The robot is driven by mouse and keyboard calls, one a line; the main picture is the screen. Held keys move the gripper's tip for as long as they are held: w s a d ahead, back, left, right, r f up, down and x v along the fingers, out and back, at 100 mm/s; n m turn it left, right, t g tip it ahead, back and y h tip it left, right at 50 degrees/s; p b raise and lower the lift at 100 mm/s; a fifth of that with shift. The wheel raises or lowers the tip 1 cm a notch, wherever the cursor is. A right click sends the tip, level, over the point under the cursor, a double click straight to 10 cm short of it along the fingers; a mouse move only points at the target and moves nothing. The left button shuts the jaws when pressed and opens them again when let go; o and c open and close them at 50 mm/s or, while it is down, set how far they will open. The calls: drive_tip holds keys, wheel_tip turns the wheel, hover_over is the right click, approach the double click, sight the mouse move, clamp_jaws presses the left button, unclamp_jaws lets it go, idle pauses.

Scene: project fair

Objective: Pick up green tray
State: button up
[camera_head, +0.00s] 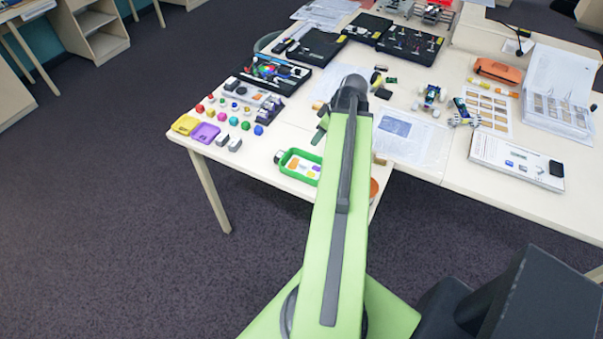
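The green tray (283,160) lies near the front edge of the table, just left of my arm. It has a bright green rim and a pale inside with small orange, purple and other coloured pieces. My arm covers part of its right end. My light green arm reaches up the middle of the view and ends in a dark joint over the table.
Left of the tray are a purple tray (204,133), a yellow tray (185,124) and several small coloured pieces. Black kits (317,47) stand farther back. Papers (400,135) and a white case (516,161) lie to the right. Open floor (110,220) is at left.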

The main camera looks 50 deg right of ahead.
drive_tip(key=b, duration=0.3)
hover_over(307, 152)
drive_tip(key=s+d, duration=0.1)
drive_tip(key=s, duration=0.2)
drive_tip(key=f, duration=0.4)
drive_tip(key=shift+w+f, duration=0.1)
drive_tip(key=shift+w, duration=0.15)
drive_tip(key=shift+w+f, duration=0.1)
drive_tip(key=shift+w, duration=0.05)
drive_tip(key=b+x, duration=0.4)
drive_tip(key=x, duration=0.1)
drive_tip(key=shift+a+f+b, duration=0.15)
drive_tip(key=shift+b, duration=0.2)
drive_tip(key=shift+r, duration=0.2)
drive_tip(key=shift+c, duration=0.3)
clamp_jaws()
